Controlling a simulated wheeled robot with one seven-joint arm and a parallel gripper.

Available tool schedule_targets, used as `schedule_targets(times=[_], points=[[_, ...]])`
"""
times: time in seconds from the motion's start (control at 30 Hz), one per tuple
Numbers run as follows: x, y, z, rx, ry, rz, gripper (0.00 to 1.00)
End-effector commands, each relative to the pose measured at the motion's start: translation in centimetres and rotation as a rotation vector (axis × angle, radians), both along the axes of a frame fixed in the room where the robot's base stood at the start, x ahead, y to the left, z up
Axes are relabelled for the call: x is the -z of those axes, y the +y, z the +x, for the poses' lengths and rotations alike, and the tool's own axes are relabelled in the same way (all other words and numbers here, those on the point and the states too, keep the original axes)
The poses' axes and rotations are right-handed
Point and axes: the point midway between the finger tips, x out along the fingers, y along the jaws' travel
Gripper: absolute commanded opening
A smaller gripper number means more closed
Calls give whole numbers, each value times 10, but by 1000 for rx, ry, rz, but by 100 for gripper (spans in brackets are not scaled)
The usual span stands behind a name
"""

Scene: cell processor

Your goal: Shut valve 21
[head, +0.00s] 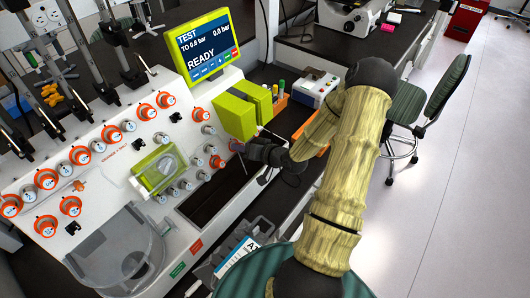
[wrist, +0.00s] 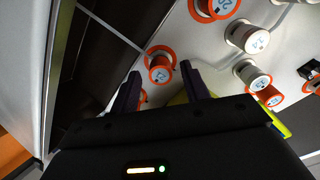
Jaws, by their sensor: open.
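A small white-capped valve with an orange ring (wrist: 160,68) is ahead of my gripper in the wrist view. Its blue label is tilted and looks like 21, but I cannot read it surely. My gripper (wrist: 161,68) is open, with one dark finger to each side of this valve in the picture. I cannot tell whether the fingertips reach around the knob or stop short of it. In the head view my gripper (head: 243,150) is at the right end of the panel, beside an orange-ringed valve (head: 236,146) that it partly hides.
Another orange-ringed valve (wrist: 214,7) and white knobs (wrist: 247,37) are close by on the white panel (head: 110,185). A dark recess (head: 215,190) lies below them. The screen (head: 203,45) reads READY. A bench with an orange box (head: 280,102) stands behind.

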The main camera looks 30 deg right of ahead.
Motion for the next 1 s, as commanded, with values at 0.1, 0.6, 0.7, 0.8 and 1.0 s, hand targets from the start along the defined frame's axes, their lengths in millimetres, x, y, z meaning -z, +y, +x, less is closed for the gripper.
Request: schedule_targets(times=[0.1,0.6,0.7,0.8,1.0], points=[[-6,-8,-16,4,1,-1,46],[-45,-42,-101,7,0,-3,46],[-53,-48,-117,7,0,-3,46],[-59,-54,-130,6,0,-2,46],[-63,-57,-141,2,-1,0,46]])
